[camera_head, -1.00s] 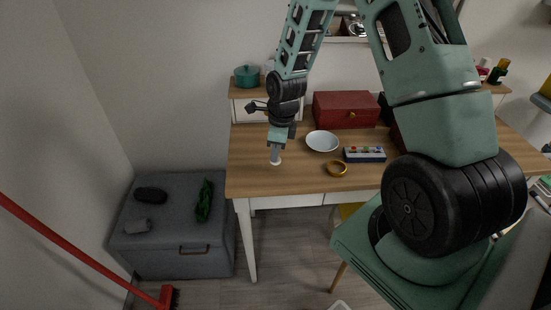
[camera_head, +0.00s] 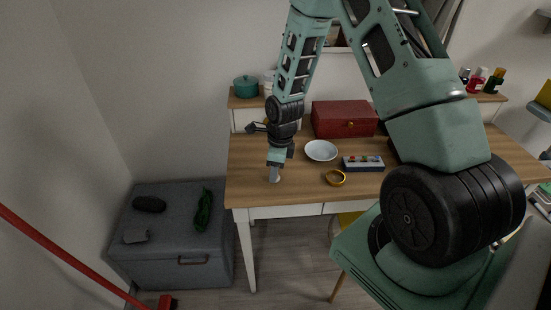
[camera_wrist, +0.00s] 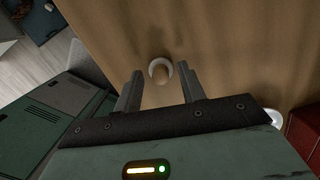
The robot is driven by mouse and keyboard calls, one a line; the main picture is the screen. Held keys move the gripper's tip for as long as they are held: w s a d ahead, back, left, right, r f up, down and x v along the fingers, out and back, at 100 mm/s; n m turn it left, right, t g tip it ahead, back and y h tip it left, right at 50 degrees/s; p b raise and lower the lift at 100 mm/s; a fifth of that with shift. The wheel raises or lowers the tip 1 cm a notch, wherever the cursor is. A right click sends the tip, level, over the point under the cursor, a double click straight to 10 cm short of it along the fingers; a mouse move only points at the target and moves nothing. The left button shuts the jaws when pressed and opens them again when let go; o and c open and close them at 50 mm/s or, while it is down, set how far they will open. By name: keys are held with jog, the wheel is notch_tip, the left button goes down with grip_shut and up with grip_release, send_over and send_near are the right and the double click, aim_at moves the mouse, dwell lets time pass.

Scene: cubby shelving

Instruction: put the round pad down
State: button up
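The round pad (camera_wrist: 160,70) shows in the wrist view as a small pale ring with a tan middle. It appears to lie on the wooden table top (camera_wrist: 110,30), just beyond and between my fingertips. My gripper (camera_wrist: 161,74) has its two grey fingers apart, with a gap on both sides of the pad. In the head view my gripper (camera_head: 275,172) points down close over the table's left front part. The pad is hard to tell from the pale fingertips there.
A white bowl (camera_head: 321,151), a gold ring (camera_head: 335,178) and a small box with coloured knobs (camera_head: 363,163) lie to the right. A red chest (camera_head: 344,118) stands behind. A grey storage bench (camera_head: 180,240) stands left of the table.

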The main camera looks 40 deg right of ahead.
aim_at(279, 177)
jog(key=shift+f, duration=0.25)
notch_tip(279, 177, up, 18)
jog(key=b, duration=0.1)
jog(key=s+a+r+n, duration=0.1)
jog(key=s+a+n, duration=0.4)
jog(key=a+n, duration=0.3)
jog(key=s+a+r+n, duration=0.2)
jog(key=s+a+n, duration=0.2)
jog(key=a+n, duration=0.45)
jog(key=s+a+n, duration=0.4)
jog(key=s+n, duration=0.3)
jog(key=n, duration=0.2)
jog(key=s+a+n+g, duration=0.1)
jog(key=s+a+n, duration=0.3)
jog(key=s+n, duration=0.4)
jog(key=shift+s+r+n, duration=0.15)
jog(key=shift+r+n, duration=0.25)
jog(key=shift+n, duration=0.25)
jog(key=shift+a, duration=0.1)
